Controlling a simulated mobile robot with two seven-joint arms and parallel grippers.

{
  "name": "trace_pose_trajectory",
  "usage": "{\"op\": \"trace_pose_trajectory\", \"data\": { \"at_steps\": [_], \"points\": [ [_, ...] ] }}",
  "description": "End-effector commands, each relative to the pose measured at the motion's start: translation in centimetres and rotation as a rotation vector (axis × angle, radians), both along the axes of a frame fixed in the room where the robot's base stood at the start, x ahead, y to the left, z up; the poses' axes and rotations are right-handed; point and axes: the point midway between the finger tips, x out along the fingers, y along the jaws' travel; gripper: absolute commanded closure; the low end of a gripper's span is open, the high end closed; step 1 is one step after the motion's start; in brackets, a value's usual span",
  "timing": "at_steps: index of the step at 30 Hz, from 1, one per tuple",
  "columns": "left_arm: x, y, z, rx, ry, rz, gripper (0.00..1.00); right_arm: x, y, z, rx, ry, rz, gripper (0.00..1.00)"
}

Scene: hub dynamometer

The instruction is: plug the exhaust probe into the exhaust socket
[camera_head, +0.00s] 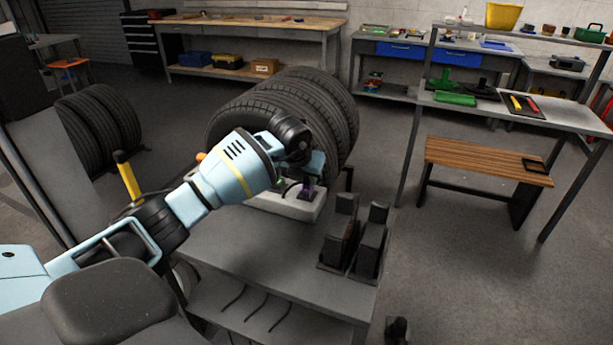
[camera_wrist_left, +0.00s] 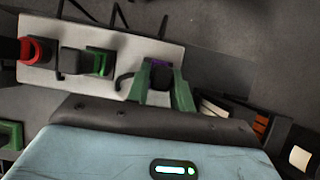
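My left gripper (camera_wrist_left: 160,82) reaches down over a pale board (camera_wrist_left: 40,77) on the grey bench. In the left wrist view its two green fingers stand on either side of a dark piece with a purple top (camera_wrist_left: 160,68). I cannot tell whether they press on it. The purple part also shows below the wrist in the head view (camera_head: 308,193). On the board to the left are a black block with a red ring (camera_wrist_left: 36,51) and a black block with a green part (camera_wrist_left: 85,62). I cannot tell which piece is the exhaust probe or the exhaust socket. My right gripper is out of view.
Two dark upright holders (camera_head: 354,240) stand on the bench (camera_head: 270,255) right of the board. Large tyres (camera_head: 330,105) stand behind it. A shelf with tools (camera_head: 530,110) stands at the right. The front middle of the bench is clear.

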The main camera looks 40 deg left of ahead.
Motion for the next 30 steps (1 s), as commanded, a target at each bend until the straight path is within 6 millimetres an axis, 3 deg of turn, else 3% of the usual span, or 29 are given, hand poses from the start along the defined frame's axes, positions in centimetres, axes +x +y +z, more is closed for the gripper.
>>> {"op": "trace_pose_trajectory", "data": {
  "at_steps": [1, 5, 14, 30],
  "points": [
    [0.0, 0.0, 0.0, 0.0, 0.0, 0.0, 0.84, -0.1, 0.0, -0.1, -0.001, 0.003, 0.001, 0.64],
    [0.0, 0.0, 0.0, 0.0, 0.0, 0.0, 1.0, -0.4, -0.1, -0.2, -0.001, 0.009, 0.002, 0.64],
    [0.0, 0.0, 0.1, 0.0, 0.0, 0.0, 1.0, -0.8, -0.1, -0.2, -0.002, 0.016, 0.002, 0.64],
    [0.0, 0.0, 1.2, -0.001, -0.001, 0.0, 1.0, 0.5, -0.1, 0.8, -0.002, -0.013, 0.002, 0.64]
  ]
}}
